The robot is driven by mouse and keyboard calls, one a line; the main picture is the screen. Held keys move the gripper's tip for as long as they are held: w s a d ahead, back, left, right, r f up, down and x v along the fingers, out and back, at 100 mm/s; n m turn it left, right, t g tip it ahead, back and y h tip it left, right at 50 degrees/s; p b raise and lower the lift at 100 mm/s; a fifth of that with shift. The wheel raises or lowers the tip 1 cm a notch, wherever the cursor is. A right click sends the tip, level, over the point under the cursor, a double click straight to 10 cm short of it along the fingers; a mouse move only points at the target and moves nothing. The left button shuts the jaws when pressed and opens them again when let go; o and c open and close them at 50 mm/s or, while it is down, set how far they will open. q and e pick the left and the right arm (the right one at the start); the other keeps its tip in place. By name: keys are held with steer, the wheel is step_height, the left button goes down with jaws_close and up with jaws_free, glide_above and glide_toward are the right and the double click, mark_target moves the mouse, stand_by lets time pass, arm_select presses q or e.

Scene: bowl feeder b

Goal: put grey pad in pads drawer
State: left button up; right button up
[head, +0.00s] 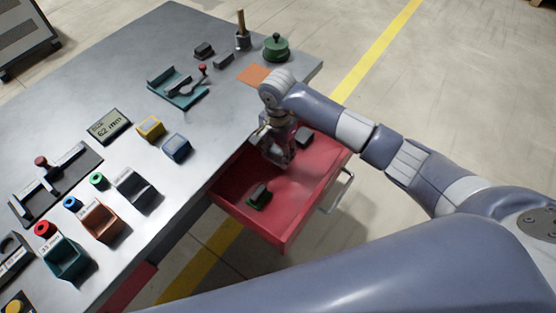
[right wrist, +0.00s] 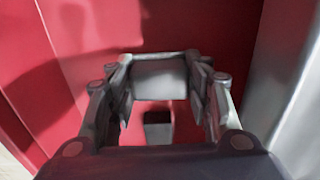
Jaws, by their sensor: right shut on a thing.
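The pads drawer (head: 301,194) is pulled out from the workbench, red inside. My right gripper (head: 279,157) points down into it and is shut on the grey pad, seen as a light grey block between the fingertips in the right wrist view (right wrist: 160,78). The red drawer floor (right wrist: 75,95) lies below it; whether the pad touches the floor I cannot tell. In the head view the fingers mostly hide the pad. My left gripper is not in view.
In the drawer lie a dark green pad (head: 258,196) near the front and a dark grey block (head: 304,137) close to my gripper. The bench (head: 215,95) holds bins, fixtures, a display (head: 109,126) and an orange mat (head: 254,75). The drawer handle (head: 339,192) sticks out right.

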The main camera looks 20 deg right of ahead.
mark_target(278, 159)
step_height(278, 159, down, 3)
steer(key=shift+r+b, duration=0.1)
steer(key=shift+b, duration=0.65)
steer(key=shift+f, duration=0.3)
steer(key=shift+r, duration=0.1)
steer(key=o, duration=0.9)
steer(key=shift+c, duration=0.2)
